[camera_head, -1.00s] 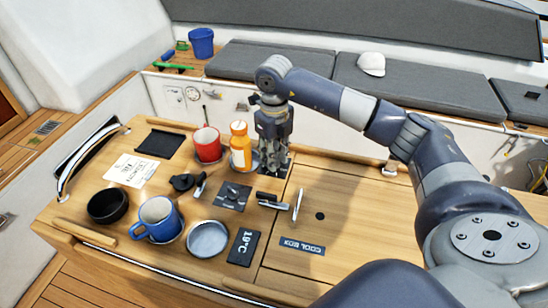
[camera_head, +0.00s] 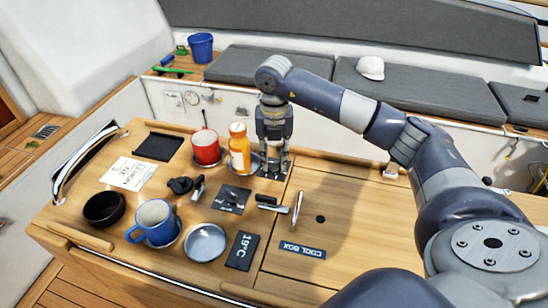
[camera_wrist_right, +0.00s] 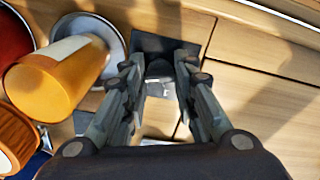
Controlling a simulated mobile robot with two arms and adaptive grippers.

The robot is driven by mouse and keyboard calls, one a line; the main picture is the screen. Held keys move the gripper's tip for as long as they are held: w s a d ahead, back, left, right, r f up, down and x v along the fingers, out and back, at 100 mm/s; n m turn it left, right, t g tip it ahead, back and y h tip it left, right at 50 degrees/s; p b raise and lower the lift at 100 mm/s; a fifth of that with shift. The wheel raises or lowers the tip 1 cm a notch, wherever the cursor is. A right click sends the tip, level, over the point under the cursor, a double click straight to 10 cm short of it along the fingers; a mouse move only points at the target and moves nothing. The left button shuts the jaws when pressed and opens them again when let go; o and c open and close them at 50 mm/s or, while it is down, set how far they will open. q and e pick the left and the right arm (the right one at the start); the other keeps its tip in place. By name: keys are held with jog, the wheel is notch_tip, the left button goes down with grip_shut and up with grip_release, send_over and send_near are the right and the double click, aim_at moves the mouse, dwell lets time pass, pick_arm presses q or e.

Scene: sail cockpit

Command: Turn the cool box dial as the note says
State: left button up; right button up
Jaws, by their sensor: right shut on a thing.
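My right gripper (camera_head: 273,172) points straight down at the back of the wooden table, its fingers closed on a small dark dial. In the right wrist view the dial (camera_wrist_right: 159,70) sits between the fingertips, on a dark square plate (camera_wrist_right: 150,45). The fingers hide most of the dial and its pointer. A black display (camera_head: 242,251) at the front reads 19°C. A dark label (camera_head: 303,250) reads COOL BOX. The white note (camera_head: 132,173) lies at the left; its print is too small for me to read surely. My left gripper is not in view.
An orange bottle (camera_head: 239,150) on a grey dish and a red mug (camera_head: 206,148) stand close left of my right gripper. A blue mug (camera_head: 156,222), black bowl (camera_head: 104,208) and grey dish (camera_head: 205,242) are at front left. The right tabletop is mostly clear.

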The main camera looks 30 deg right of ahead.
jog(key=shift+w+r+m, duration=0.15)
jog(key=shift+r+m, duration=0.05)
jog(key=shift+m, duration=0.1)
jog(key=o, duration=0.8)
jog(key=shift+o, duration=1.2)
jog(key=shift+f, duration=0.1)
notch_tip(320, 180, up, 12)
